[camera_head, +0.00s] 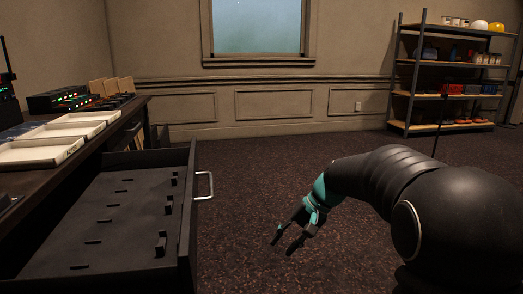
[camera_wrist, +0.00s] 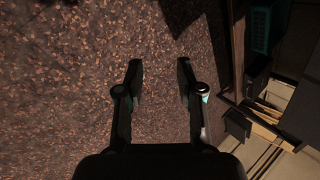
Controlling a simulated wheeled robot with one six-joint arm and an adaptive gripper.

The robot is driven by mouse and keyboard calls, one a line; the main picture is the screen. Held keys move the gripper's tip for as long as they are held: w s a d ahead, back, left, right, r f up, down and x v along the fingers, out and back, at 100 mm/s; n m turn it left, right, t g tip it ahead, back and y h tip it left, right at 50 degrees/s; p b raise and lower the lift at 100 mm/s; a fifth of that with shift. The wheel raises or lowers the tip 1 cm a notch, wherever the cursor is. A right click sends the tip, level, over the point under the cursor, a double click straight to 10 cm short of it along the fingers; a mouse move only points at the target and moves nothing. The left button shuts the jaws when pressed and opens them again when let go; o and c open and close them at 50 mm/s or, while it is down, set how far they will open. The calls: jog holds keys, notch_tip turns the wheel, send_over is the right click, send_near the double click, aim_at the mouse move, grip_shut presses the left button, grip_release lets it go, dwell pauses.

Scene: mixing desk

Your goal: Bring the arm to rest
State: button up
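My arm (camera_head: 375,172) reaches in from the right in the head view, bent and sloping down to the left over open floor. My gripper (camera_head: 283,238) is at its end, pointing down, clear of the open drawer to its left. In the wrist view my gripper (camera_wrist: 159,70) has its two fingers apart. Only the speckled floor shows between them, so it is open and empty. Nothing touches the fingers.
An open black drawer (camera_head: 100,215) with a metal handle (camera_head: 205,186) juts from the desk at left. White trays (camera_head: 45,150) sit on the desk top. A shelf rack (camera_head: 450,85) stands at the back right. The carpet (camera_head: 250,180) between is clear.

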jog(key=s+d+r+t+h+p, duration=0.1)
jog(key=s+d+r+t+h, duration=0.1)
jog(key=s, duration=0.6)
jog(key=s+d+r+n+t+h+p, duration=0.1)
jog(key=s+d+r+h+p, duration=0.1)
jog(key=s, duration=0.7)
jog(key=s+d+r+n+t+h+p, duration=0.1)
jog(key=s+d+r, duration=0.3)
jog(key=s, duration=0.5)
jog(key=shift+d+r+t+h+p, duration=0.25)
jog(key=shift+d+t+h+p, duration=0.45)
jog(key=shift+d+t+h, duration=0.15)
